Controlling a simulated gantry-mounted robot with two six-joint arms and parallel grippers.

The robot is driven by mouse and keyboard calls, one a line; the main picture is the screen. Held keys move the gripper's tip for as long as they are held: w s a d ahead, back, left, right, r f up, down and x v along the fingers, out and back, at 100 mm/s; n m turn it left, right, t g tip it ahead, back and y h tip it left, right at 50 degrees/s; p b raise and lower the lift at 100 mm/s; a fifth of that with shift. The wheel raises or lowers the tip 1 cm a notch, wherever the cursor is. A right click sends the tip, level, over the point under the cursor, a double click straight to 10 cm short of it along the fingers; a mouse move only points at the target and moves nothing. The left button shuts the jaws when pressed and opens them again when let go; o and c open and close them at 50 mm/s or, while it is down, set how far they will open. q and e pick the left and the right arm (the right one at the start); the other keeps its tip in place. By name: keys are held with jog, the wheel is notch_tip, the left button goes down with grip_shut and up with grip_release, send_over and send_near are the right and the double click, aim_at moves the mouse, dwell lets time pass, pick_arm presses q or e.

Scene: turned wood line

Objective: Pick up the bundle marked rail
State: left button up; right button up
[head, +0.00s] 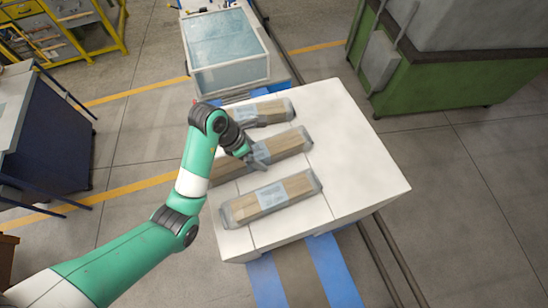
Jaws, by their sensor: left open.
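Three wrapped bundles of wood lie on a white block-like table (365,175), each with a pale blue label whose writing is too small to read. I cannot tell which is marked rail. The near bundle (300,185) lies clear at the front. The middle bundle (288,144) is partly hidden by my left gripper and arm. The far bundle (278,110) is partly covered by my arm's wrist. My left gripper (258,163) is open over the middle bundle, close to its label. I cannot tell whether it touches. My right gripper is not in view.
A clear-sided bin (228,50) stands behind the table. A green machine (435,85) is at the back right, a dark blue bench (45,130) at the left. The right part of the tabletop is bare. Blue strips and rails run on the floor in front.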

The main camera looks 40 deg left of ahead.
pick_arm(q)
jog(key=shift+a+f, duration=0.1)
jog(key=shift+f, duration=0.15)
grip_shut()
dwell(0.3)
